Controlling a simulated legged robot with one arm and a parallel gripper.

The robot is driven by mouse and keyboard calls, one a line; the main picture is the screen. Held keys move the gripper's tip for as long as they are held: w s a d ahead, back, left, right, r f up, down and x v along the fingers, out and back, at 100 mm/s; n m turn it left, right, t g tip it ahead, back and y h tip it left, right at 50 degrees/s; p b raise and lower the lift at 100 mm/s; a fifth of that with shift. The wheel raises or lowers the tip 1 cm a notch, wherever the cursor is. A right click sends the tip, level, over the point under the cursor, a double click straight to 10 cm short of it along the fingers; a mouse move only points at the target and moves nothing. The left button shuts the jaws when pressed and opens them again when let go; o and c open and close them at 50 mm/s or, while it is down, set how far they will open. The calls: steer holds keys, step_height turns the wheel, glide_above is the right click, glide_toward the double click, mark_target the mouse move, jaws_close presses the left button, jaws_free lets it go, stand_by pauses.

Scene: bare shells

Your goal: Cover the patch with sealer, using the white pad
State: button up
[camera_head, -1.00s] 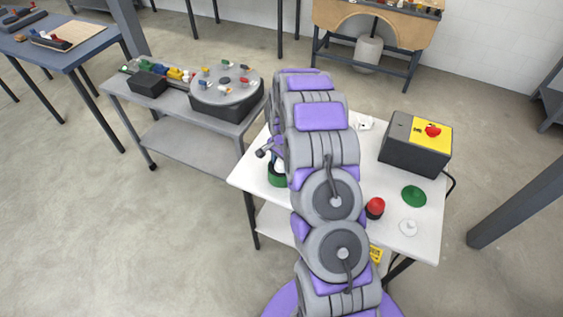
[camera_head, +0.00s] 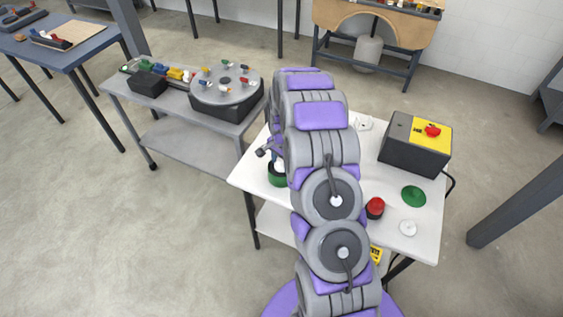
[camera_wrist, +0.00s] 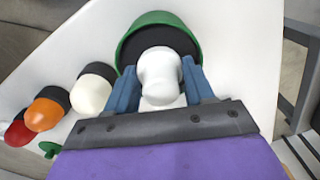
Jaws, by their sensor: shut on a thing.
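My gripper (camera_wrist: 160,82) has blue fingers and is shut on a white rounded knob, the white pad (camera_wrist: 158,68). The pad is over a round green-rimmed dish (camera_wrist: 128,45) with a dark inside, at the top of the wrist view. Its underside is hidden, so I cannot tell whether it touches the dark surface. In the head view, the green dish (camera_head: 278,181) is at the left of the white table, partly behind my arm. No patch can be told for certain.
Cream (camera_wrist: 91,92), orange (camera_wrist: 46,113) and red (camera_wrist: 18,133) knobs with dark bases stand left of the dish in the wrist view.

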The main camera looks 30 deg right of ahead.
steer(key=shift+r+p, duration=0.9)
steer(key=shift+r, duration=2.35)
